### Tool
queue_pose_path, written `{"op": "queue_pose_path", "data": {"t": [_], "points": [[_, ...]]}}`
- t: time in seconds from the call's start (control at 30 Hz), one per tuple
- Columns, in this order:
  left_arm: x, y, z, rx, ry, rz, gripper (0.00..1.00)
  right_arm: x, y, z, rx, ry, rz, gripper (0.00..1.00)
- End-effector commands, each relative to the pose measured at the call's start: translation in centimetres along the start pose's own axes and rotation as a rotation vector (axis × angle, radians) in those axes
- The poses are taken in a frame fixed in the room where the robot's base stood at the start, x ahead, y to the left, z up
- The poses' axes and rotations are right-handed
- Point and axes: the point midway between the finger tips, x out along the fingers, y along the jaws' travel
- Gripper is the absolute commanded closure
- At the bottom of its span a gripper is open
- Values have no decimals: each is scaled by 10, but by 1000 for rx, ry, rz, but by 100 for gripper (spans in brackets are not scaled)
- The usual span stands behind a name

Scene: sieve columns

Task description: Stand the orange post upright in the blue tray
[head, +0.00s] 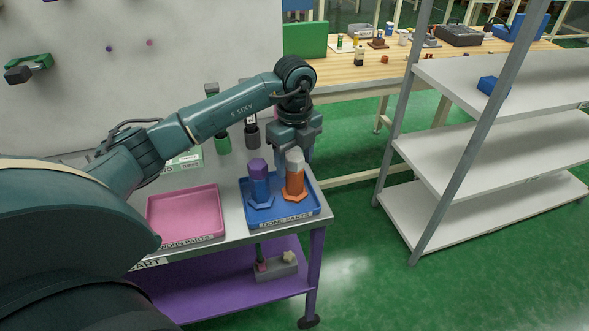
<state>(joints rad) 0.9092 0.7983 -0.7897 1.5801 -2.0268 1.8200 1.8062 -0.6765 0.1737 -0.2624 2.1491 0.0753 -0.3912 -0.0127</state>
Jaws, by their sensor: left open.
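The orange post (294,183) stands upright in the blue tray (295,219), on an orange flared foot and with a white top. The tray is at the right end of the cart top and is labelled "DONE PARTS". My left gripper (296,151) points down at the white upper end of the post. It is open; whether its fingers touch the post is hard to tell. A blue post with a purple top (258,169) stands upright in the same tray, just left of the orange post. My right gripper is out of view.
An empty pink tray (185,212) sits left of the blue tray. Green (222,140) and dark (252,135) pieces stand behind. A lower purple shelf holds a grey box (277,270). White shelving (480,140) stands to the right, across green floor.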

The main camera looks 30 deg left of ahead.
Motion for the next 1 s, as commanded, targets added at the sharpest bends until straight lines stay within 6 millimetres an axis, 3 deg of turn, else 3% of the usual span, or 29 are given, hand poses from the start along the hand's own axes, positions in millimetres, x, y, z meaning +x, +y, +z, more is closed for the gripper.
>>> {"op": "queue_pose_path", "data": {"t": [0.2, 0.4, 0.6, 0.77, 0.87, 0.97, 1.0], "points": [[-49, -1, 0, 0, -2, -5, 42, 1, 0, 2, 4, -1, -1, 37], [-77, 0, 0, 1, 0, -2, 42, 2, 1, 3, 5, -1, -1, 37], [-85, 0, 0, 1, 0, 1, 42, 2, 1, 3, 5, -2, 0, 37], [-78, -2, -9, 32, 30, -6, 42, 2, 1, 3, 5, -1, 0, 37], [-54, -7, -46, 159, 163, -39, 42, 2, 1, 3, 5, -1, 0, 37], [-22, -8, -122, 363, 442, -137, 42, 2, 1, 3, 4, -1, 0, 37], [-15, -5, -160, 441, 591, -205, 42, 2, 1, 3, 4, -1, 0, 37]]}}
